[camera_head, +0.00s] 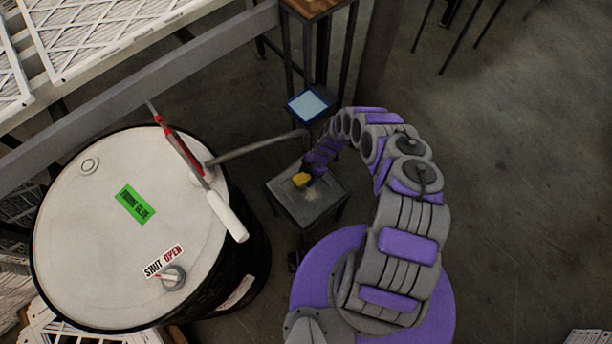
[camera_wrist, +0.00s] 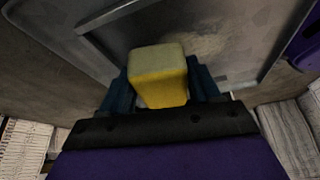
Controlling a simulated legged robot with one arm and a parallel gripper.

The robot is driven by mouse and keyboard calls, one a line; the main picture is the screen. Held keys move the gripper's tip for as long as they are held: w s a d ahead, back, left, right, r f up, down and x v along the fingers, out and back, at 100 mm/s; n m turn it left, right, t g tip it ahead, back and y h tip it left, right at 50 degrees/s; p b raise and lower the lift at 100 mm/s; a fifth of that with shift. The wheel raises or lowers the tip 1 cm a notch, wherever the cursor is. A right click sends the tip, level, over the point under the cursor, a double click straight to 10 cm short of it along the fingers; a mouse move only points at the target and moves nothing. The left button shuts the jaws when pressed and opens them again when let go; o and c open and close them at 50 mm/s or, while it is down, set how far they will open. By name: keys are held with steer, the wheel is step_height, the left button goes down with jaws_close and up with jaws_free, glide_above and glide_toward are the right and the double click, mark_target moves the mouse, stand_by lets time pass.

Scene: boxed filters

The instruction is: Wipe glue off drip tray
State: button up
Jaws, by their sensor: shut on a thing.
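My gripper (camera_head: 306,175) is shut on a yellow sponge (camera_head: 301,180) over the drip tray (camera_head: 331,194). In the wrist view the sponge (camera_wrist: 158,77) sits between the blue fingers of my gripper (camera_wrist: 160,88). The drip tray (camera_wrist: 102,38) is a grey metal square with a raised rim, on a small stand beside the drum. A pale glue smear (camera_head: 314,191) lies on the tray near the sponge; it also shows in the wrist view (camera_wrist: 208,44). I cannot tell whether the sponge touches the tray.
A large white-topped drum (camera_head: 100,240) with a green label and a "SHUT OPEN" sign stands left of the tray. A grey pipe (camera_head: 255,146) reaches from the drum toward the tray. Open floor (camera_head: 530,190) lies right.

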mark_target(319, 201)
steer(key=shift+a+f+b, duration=0.4)
steer(key=shift+a+f, duration=0.05)
steer(key=shift+a, duration=0.2)
steer(key=shift+d+f+b, duration=0.3)
steer(key=shift+d+b, duration=0.05)
steer(key=shift+d, duration=0.15)
steer(key=shift+a, duration=0.1)
steer(key=shift+s+a, duration=0.15)
steer(key=shift+s+d, duration=0.35)
steer(key=shift+s, duration=0.2)
steer(key=shift+s+d+r+p, duration=0.1)
steer(key=shift+s+d+p, duration=0.3)
steer(key=shift+s+d, duration=0.75)
steer(key=shift+s, duration=0.5)
steer(key=shift+s+d, duration=0.8)
steer(key=shift+s, duration=0.3)
steer(key=shift+s+d, duration=0.75)
steer(key=shift+s, duration=0.3)
